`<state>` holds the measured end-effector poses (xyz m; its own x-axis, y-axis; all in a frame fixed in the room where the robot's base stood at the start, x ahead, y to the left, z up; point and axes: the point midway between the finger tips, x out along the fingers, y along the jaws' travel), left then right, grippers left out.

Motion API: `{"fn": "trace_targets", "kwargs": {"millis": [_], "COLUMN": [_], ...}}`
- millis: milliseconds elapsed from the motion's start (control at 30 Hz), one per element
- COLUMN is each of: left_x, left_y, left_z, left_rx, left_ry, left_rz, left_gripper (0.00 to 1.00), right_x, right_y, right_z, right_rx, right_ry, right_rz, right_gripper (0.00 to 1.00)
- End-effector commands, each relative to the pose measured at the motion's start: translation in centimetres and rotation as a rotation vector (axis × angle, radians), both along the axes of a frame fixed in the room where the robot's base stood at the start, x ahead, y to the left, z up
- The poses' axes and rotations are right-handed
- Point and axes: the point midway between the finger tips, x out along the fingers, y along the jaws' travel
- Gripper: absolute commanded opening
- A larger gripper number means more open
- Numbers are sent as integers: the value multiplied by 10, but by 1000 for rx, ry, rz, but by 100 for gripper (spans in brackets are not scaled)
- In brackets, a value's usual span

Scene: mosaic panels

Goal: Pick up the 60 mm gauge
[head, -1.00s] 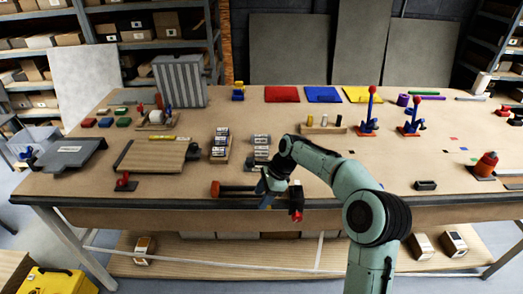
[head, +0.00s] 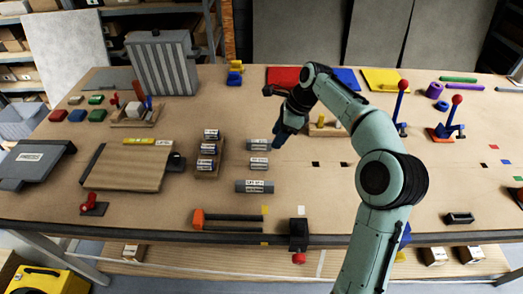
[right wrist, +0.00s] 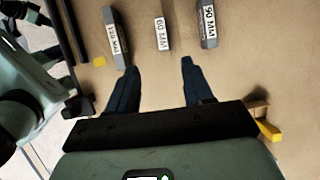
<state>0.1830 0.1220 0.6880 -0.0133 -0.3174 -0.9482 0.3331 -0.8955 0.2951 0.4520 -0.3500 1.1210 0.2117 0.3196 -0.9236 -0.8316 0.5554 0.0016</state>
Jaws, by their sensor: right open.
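Three grey gauge blocks with white labels lie in a column on the table. The middle one is the shortest and looks like the 60 mm gauge (head: 259,163); its label is too small to read surely. The longest block (head: 254,186) lies in front, and a mid-length block (head: 259,144) behind. My right gripper (head: 280,140) is open and empty beside the rear block's right end. In the right wrist view, the shortest gauge (right wrist: 162,33) lies ahead, between the lines of the open fingers (right wrist: 160,67) and apart from them. My left gripper is not in view.
A wooden rack (head: 208,169) of batteries stands just left of the gauges. A clamp with orange end (head: 228,219) and a black block with a red knob (head: 298,237) sit at the front edge. A wooden block with pegs (head: 327,131) is behind my right forearm.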

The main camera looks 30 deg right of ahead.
Motion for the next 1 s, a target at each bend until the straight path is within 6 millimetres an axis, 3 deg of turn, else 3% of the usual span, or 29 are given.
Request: {"fn": "trace_targets", "kwargs": {"millis": [133,433,767,1000], "left_x": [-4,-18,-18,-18], "left_y": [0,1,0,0], "left_z": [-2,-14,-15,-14], "left_rx": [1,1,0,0], "left_ry": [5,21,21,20], "left_rz": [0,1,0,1], "left_gripper": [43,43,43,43], "right_x": [0,10,20,31], "right_y": [1,19,30,43], "right_z": [-5,-57,-81,-112], "right_rx": [1,3,3,3], "right_ry": [5,9,5,4], "right_rz": [-6,-6,-5,-6], "right_gripper": [51,51,51,51]}}
